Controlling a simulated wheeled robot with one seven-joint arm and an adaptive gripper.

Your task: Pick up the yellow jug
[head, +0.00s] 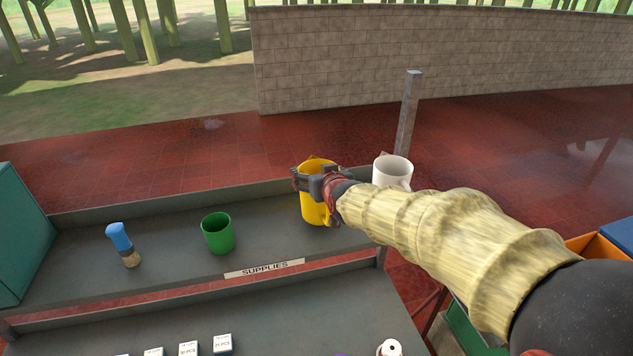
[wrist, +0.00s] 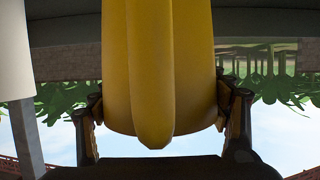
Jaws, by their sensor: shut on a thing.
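The yellow jug (head: 314,207) is at the right part of the supplies shelf in the head view, upright as far as I can tell. My gripper (head: 317,184) is at the jug's upper body, shut on it from the right side. In the wrist view the jug (wrist: 201,75) fills the middle, with its long handle (wrist: 152,80) facing the camera. My gripper's fingers (wrist: 160,118) press on both sides of the jug near its rim. My arm hides part of the jug in the head view. I cannot tell whether its base touches the shelf.
A white mug (head: 393,171) stands just right of the jug, close to my arm. A green cup (head: 218,233) and a blue-topped brush (head: 121,243) stand to the left on the grey shelf (head: 170,250). A metal post (head: 408,115) rises behind the mug. Small white boxes (head: 222,344) sit on the lower shelf.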

